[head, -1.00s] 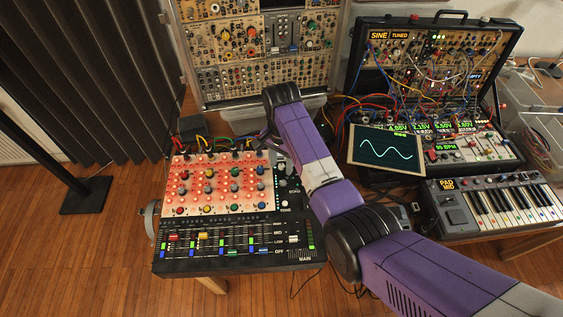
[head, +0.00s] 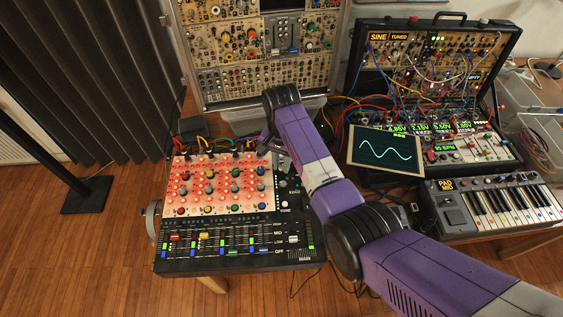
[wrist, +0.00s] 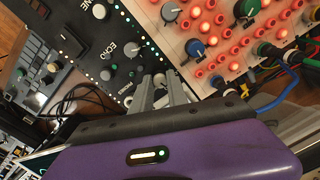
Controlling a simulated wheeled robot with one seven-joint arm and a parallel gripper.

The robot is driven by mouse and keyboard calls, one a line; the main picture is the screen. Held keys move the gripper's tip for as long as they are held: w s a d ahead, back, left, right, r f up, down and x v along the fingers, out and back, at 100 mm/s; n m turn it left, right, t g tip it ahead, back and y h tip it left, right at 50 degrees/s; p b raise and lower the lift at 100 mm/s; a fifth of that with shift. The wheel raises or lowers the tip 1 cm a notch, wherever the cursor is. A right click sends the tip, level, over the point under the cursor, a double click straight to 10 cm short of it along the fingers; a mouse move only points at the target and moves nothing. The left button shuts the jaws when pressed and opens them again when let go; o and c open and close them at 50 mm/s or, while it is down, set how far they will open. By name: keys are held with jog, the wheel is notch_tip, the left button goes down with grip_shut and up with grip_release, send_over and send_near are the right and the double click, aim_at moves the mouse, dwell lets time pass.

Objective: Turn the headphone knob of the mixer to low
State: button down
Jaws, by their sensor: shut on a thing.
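The mixer (head: 272,254) is a dark console with a salmon-coloured panel of knobs and lit red buttons, and sliders along its front. My gripper (head: 266,146) is at the mixer's far right corner, reaching down from the arm. In the wrist view, my gripper's (wrist: 161,86) two grey fingers are close together around a small pale knob (wrist: 159,78) below the ECHO knob (wrist: 132,50).
Colourful cables (head: 203,143) come out of the mixer's back edge, close to my gripper. A screen with a sine wave (head: 386,149) and a keyboard (head: 490,204) stand to the right. A synth rack (head: 225,88) stands behind.

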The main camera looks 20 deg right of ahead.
aim_at(281, 166)
jog(key=n+p, duration=0.1)
jog(key=n, duration=0.4)
jog(key=shift+r+n+p, duration=0.1)
jog(key=shift+n+p, duration=0.6)
jog(key=shift+n, duration=1.7)
jog(key=shift+w, duration=0.1)
jog(key=c, duration=1.3)
grip_release()
notch_tip(281, 166, up, 8)
jog(key=shift+f+b, duration=0.15)
jog(key=shift+b, duration=0.25)
